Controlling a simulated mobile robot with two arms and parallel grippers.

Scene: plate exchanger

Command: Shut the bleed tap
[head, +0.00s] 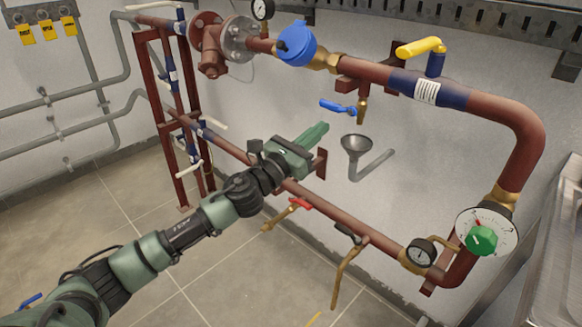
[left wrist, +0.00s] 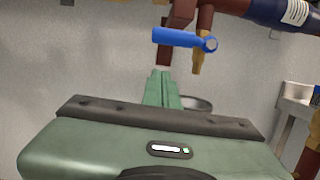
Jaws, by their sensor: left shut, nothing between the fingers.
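The bleed tap looks to be the small brass tap (head: 362,108) with a blue lever (head: 338,106), hanging under the upper red pipe. Its lever points left, roughly level and across the downward spout. In the left wrist view the blue lever (left wrist: 178,37) and brass spout (left wrist: 199,62) are above and beyond my fingers. My left gripper (head: 320,130) is shut and empty, its green fingers below and left of the lever. The fingers (left wrist: 163,85) show apart from the tap. My right gripper is not in view.
A grey funnel (head: 356,143) with a drain pipe stands below the tap, right of my fingers. The lower red pipe (head: 335,213) carries a red-handled valve (head: 300,204). A yellow-handled valve (head: 420,47) sits on the upper pipe at right.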

